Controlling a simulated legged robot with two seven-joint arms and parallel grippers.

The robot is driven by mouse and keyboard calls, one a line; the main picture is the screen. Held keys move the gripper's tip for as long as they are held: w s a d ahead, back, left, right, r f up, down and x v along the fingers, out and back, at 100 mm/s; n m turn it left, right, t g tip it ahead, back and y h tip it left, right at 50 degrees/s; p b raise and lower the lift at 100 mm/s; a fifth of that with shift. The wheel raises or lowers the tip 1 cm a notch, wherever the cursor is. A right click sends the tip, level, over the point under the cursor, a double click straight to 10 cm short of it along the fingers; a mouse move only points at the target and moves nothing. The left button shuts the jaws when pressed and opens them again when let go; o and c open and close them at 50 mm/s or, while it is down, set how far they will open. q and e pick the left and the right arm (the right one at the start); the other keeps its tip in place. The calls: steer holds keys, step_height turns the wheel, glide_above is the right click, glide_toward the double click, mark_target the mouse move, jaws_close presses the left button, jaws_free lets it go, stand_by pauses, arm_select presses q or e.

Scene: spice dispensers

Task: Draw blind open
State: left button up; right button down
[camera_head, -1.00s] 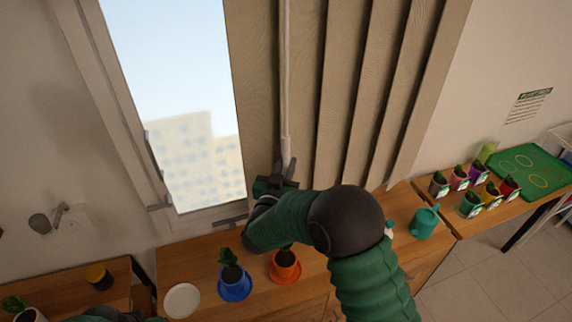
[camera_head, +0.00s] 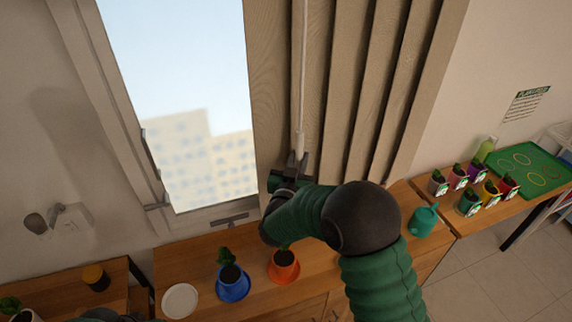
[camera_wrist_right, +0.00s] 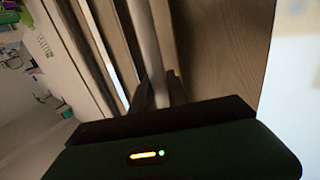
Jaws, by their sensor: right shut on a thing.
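The beige vertical-slat blind (camera_head: 345,90) hangs at the right of the window (camera_head: 185,95), its slats bunched together and the glass to the left uncovered. A thin white wand (camera_head: 302,75) hangs in front of the slats. My right gripper (camera_head: 300,160) is shut on the lower end of the wand. In the right wrist view the wand (camera_wrist_right: 146,45) runs down between the dark fingers (camera_wrist_right: 160,90). Only a dark green part of my left arm (camera_head: 100,314) shows at the bottom left; its gripper is out of view.
A wooden counter (camera_head: 205,262) below the window holds a blue pot (camera_head: 232,282), an orange pot (camera_head: 283,266) and a white saucer (camera_head: 180,300). A teal watering can (camera_head: 423,220) and several small pots (camera_head: 470,200) stand to the right, near a green tray (camera_head: 530,168).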

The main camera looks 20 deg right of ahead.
steer(key=d+b, duration=0.4)
steer(key=d, duration=0.9)
steer(key=w+d+b, duration=0.1)
steer(key=d+b, duration=0.2)
steer(key=d, duration=1)
steer(key=d+b, duration=0.4)
steer(key=d, duration=0.9)
steer(key=shift+w+b, duration=0.15)
steer(key=shift+b, duration=0.2)
steer(key=c, duration=1.3)
jaws_free()
steer(key=shift+a, duration=0.1)
steer(key=b+v, duration=0.4)
steer(key=v, duration=1.2)
steer(key=shift+s+f+b, duration=0.15)
steer(key=shift+s+b, duration=0.15)
